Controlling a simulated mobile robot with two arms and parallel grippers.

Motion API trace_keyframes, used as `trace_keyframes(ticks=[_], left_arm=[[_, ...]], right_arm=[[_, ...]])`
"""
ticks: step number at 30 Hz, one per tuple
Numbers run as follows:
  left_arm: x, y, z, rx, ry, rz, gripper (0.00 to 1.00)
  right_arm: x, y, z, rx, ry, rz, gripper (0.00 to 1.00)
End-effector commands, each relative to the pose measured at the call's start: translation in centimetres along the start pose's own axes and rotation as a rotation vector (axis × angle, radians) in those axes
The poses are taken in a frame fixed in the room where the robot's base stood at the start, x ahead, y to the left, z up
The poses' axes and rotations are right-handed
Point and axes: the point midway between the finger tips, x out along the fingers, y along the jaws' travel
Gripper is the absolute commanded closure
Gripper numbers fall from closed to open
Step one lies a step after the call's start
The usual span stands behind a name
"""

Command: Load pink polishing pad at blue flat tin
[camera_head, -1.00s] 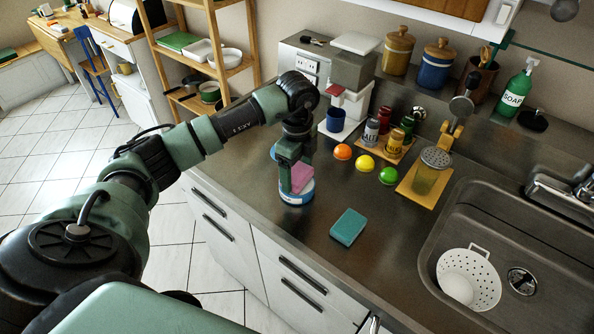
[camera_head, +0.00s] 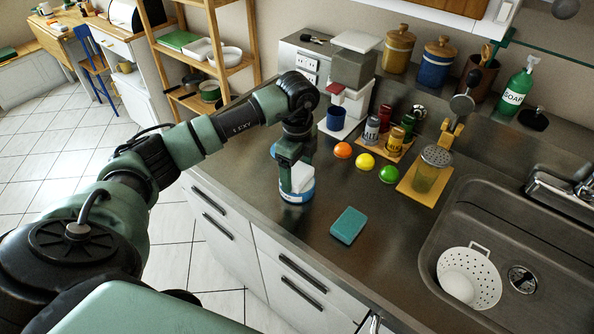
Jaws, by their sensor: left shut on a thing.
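My left gripper (camera_head: 291,178) points down near the counter's front edge, shut on a small block. The block (camera_head: 302,179) looks white now, and I see no pink pad in the current view. A round, flat blue and white tin (camera_head: 297,196) stands on the counter directly below the block. The gripper hides part of the tin and block; I cannot tell whether the block touches the tin. My right gripper is out of view.
A teal sponge (camera_head: 348,225) lies to the right on the counter (camera_head: 340,280). Orange, yellow and green balls (camera_head: 365,161) sit behind it. The sink (camera_head: 440,230) holds a white colander (camera_head: 468,275). A blue cup (camera_head: 335,119) stands further back.

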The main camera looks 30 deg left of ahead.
Motion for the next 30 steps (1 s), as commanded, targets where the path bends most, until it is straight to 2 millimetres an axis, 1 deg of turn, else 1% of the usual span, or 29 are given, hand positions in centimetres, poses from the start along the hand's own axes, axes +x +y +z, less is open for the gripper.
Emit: trace_keyframes(ticks=[12, 15, 30], left_arm=[[0.2, 0.1, 0.0, 0.000, 0.000, 0.003, 0.56], [-0.1, 0.1, 0.0, 0.000, 0.000, 0.003, 0.56], [-4.0, 0.0, 0.0, 0.000, 0.000, 0.001, 0.56]], right_arm=[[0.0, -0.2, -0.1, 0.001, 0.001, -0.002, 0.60], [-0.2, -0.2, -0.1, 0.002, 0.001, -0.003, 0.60], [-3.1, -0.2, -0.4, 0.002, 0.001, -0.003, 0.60]])
